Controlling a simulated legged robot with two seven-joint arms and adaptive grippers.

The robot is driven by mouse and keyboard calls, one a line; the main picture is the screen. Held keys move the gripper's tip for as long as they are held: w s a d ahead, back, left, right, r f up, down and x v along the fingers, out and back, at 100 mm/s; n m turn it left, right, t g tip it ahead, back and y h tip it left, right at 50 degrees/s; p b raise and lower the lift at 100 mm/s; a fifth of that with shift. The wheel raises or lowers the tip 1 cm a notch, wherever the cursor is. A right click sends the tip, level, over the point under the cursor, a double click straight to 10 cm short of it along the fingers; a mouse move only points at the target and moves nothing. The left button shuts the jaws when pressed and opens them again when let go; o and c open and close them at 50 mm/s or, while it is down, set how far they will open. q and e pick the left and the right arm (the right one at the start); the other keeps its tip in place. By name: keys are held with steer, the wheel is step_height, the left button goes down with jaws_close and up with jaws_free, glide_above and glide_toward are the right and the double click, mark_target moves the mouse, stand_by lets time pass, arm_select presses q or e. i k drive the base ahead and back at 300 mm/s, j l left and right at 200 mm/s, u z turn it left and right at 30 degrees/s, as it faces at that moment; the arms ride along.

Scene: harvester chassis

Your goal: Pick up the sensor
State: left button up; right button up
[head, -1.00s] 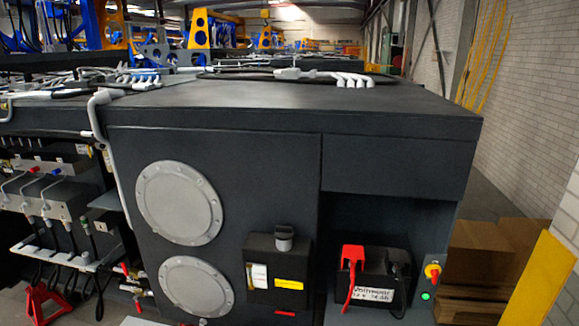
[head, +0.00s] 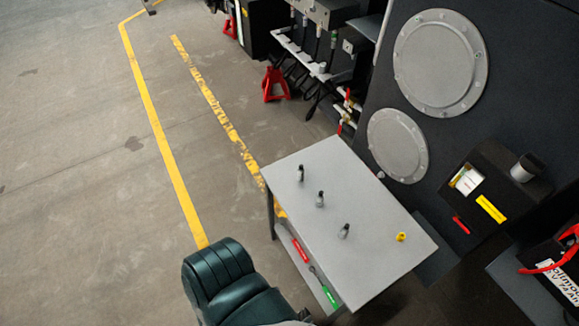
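Three small grey-and-black cylindrical parts stand in a slanting row on a grey table: a far part (head: 300,173), a middle part (head: 320,199) and a near part (head: 344,231). They look like sensors, but I cannot tell which one is meant. The grey table top (head: 330,265) stands in front of the dark chassis (head: 365,95). A larger grey cylinder with a dark cap (head: 525,167) sits on a black box on the chassis. Neither of my grippers is in view.
A small yellow piece (head: 400,237) lies near the table's right edge. A red-handled tool (head: 300,250) and a green-handled tool (head: 329,296) lie on the lower shelf. Open floor lies further left.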

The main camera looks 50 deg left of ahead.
mark_target(300, 169)
steer(key=u, duration=0.45)
steer(key=l+u, duration=0.1)
steer(key=u, duration=0.3)
steer(key=k+u, duration=0.1)
steer(key=u, duration=0.35)
steer(key=l+u, duration=0.1)
steer(key=u, duration=0.3)
steer(key=i+j+u, duration=0.15)
steer(key=j, duration=0.2)
